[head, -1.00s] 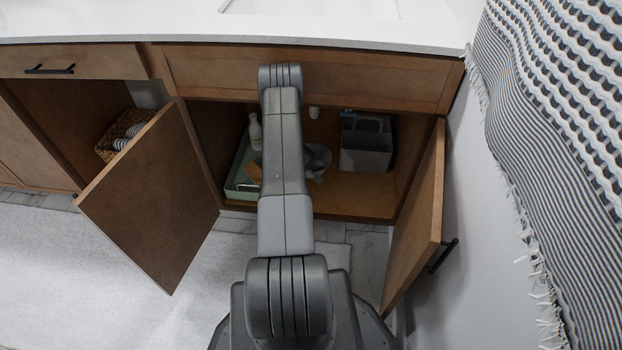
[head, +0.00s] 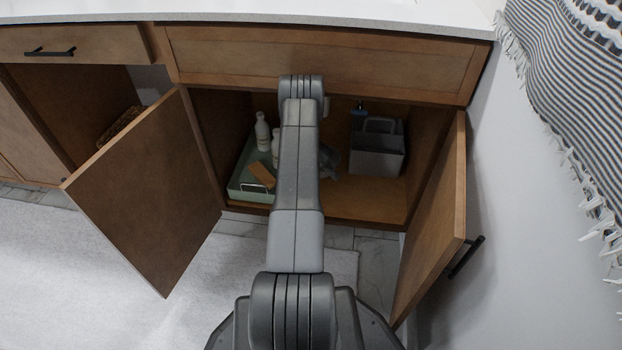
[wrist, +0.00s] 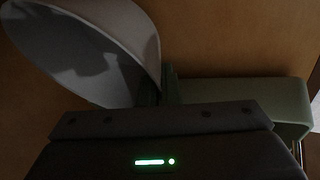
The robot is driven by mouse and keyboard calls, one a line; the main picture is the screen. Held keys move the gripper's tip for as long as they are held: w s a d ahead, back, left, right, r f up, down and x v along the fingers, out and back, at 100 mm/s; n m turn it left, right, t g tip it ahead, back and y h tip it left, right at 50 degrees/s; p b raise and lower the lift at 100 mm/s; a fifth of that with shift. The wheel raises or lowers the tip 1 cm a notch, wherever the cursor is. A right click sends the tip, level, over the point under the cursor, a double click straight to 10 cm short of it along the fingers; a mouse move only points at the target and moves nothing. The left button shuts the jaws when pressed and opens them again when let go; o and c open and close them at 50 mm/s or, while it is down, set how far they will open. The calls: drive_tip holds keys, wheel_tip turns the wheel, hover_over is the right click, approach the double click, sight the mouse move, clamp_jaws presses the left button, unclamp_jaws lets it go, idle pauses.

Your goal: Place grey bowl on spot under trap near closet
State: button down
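The grey bowl (wrist: 95,45) fills the upper left of the wrist view, tipped on its side with its open face toward the left. My gripper (wrist: 165,85) is at the bowl's right edge, its dark fingers closed on the rim. In the head view my arm reaches into the open cabinet under the sink, and a small grey shape shows right of the arm, too hidden to tell bowl from gripper. The trap and the spot under it are mostly hidden behind my arm.
A green tray (head: 240,189) with white bottles (head: 262,131) stands left in the cabinet; it also shows in the wrist view (wrist: 245,100). A grey caddy (head: 377,158) stands at the right. Open doors (head: 150,200) (head: 435,220) flank the opening. Bare cabinet floor (head: 370,200) shows in front of the caddy.

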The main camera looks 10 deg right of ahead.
drive_tip(key=shift+f+b, duration=0.4)
drive_tip(key=shift+f, duration=1.15)
drive_tip(key=shift+f, duration=0.15)
drive_tip(key=c, duration=1.6)
unclamp_jaws()
drive_tip(key=shift+c, duration=0.2)
drive_tip(key=shift+r, duration=0.25)
drive_tip(key=p+v, duration=0.2)
drive_tip(key=v, duration=1)
drive_tip(key=shift+f, duration=0.15)
